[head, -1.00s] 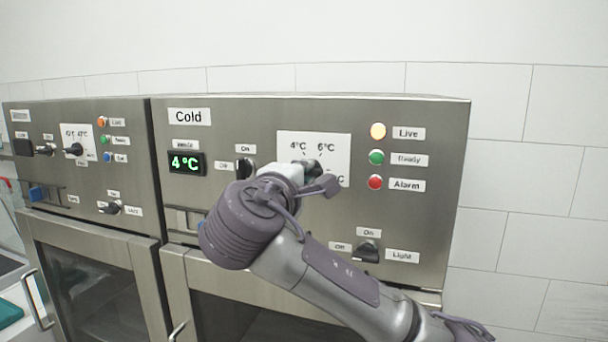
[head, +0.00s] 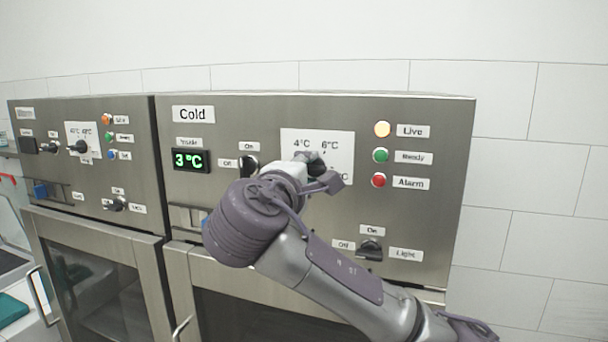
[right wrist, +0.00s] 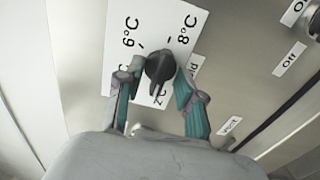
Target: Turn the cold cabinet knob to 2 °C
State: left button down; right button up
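The cold cabinet (head: 230,115) carries a white dial plate (head: 340,150) with 4°C and 6°C readable in the head view. The green display (head: 190,160) reads 3 °C. The knob's narrow end points down in the right wrist view, near a partly hidden label. In the head view my right gripper (head: 316,166) is at the dial plate and covers its lower part. My left gripper is not in view.
Live, Ready and Alarm lamps (head: 381,155) are right of the dial. An On/Off knob (head: 249,166) is close left of my gripper. The light knob (head: 370,250) is below, near my right arm. Another cabinet (head: 85,190) stands at left.

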jog(key=v, duration=1.2)
